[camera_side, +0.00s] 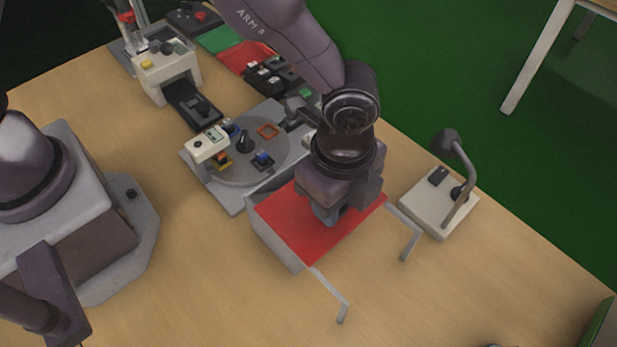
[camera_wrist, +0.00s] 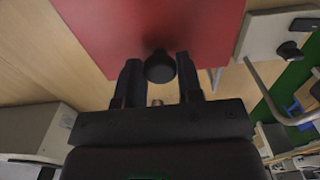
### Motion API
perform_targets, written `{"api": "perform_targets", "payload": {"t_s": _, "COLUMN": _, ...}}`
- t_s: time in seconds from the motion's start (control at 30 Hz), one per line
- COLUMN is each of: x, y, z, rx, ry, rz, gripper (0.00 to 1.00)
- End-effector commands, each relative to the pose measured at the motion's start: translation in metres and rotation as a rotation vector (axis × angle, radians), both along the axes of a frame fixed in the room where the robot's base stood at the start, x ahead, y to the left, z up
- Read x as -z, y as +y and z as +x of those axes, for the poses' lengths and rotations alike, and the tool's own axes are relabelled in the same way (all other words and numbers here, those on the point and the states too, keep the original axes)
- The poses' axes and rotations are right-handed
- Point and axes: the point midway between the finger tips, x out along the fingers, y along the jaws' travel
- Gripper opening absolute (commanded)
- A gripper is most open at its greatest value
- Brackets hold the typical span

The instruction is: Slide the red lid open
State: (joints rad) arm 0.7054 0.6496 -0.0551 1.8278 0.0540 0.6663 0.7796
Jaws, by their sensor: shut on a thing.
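The red lid (camera_side: 310,222) lies flat on a grey box (camera_side: 275,240) in the side view. A grey strip of the box shows past the lid's far edge; I cannot tell if it is an opening. My gripper (camera_side: 328,214) points down over the lid's middle. In the wrist view, the lid (camera_wrist: 150,25) fills the upper middle, and a dark round knob (camera_wrist: 159,68) sits between the two fingers of my gripper (camera_wrist: 160,72). The gripper is shut on this knob. In the side view the knob is hidden by the gripper.
Two thin metal rails (camera_side: 333,295) (camera_side: 409,236) extend from the box over the table. A white base with a curved dark-topped arm (camera_side: 440,205) stands close on the right. A grey turntable (camera_side: 240,155) with small parts is behind the box. The table's front is mostly clear.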

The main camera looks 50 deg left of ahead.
Motion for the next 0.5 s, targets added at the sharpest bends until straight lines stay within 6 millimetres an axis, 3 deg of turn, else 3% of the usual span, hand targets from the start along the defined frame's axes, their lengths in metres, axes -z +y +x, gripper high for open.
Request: {"api": "perform_targets", "payload": {"t_s": 0.5, "x": 0.0, "y": -0.049, "z": 0.0, "rx": 0.003, "ry": -0.001, "rz": -0.002, "gripper": 0.22}}
